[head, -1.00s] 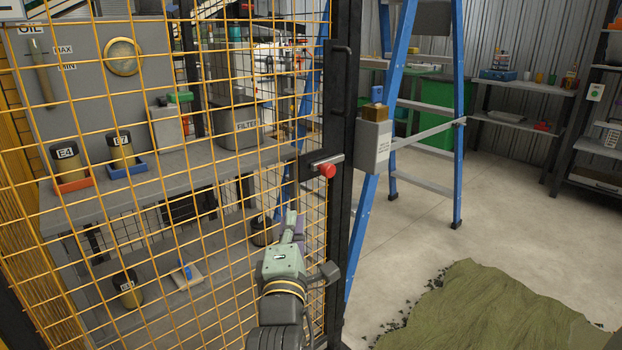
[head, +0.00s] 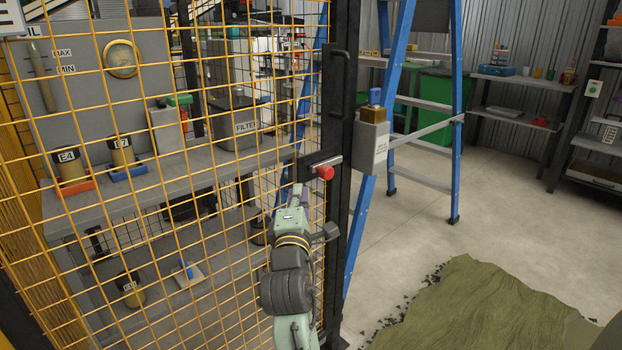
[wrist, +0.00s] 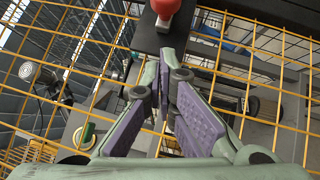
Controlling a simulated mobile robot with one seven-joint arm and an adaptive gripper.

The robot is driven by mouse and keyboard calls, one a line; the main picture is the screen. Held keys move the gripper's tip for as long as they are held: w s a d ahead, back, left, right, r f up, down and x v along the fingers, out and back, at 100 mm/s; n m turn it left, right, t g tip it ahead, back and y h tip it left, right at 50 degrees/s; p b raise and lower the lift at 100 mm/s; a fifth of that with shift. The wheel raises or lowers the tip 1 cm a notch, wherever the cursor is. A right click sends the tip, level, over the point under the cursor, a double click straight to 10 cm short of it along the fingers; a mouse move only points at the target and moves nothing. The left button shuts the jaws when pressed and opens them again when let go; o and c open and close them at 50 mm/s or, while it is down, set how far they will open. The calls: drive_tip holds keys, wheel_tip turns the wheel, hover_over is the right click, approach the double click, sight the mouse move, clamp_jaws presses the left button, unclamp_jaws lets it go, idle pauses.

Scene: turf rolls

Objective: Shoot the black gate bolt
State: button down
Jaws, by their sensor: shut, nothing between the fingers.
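The gate bolt sits at the gate's dark edge post in the head view, a short bar (head: 326,161) with a red knob (head: 325,172) on its front. In the wrist view the red knob (wrist: 165,8) is cut by the top edge, with a dark plate (wrist: 150,38) behind it. My gripper (head: 299,190) is below and left of the knob, in front of the yellow mesh. In the wrist view my gripper (wrist: 167,62) has its purple-padded fingers together and empty, just below the knob and apart from it. Whether the bolt is shot cannot be told.
The yellow mesh gate (head: 230,265) fills the left, with a workbench (head: 150,185) behind it. A grey box (head: 370,145) is on the right, by a blue stepladder (head: 457,110). Green turf (head: 480,305) lies on the floor at lower right.

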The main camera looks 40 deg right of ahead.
sight(327, 179)
drive_tip(key=d, duration=0.2)
drive_tip(key=d+r+p, duration=0.1)
drive_tip(key=d, duration=0.1)
drive_tip(key=shift+w, duration=0.25)
drive_tip(key=d+b, duration=0.1)
drive_tip(key=d, duration=0.3)
drive_tip(key=shift+w+d+b, duration=0.15)
drive_tip(key=shift+d+b, duration=0.05)
drive_tip(key=shift+b, duration=0.15)
drive_tip(key=shift+d, duration=0.35)
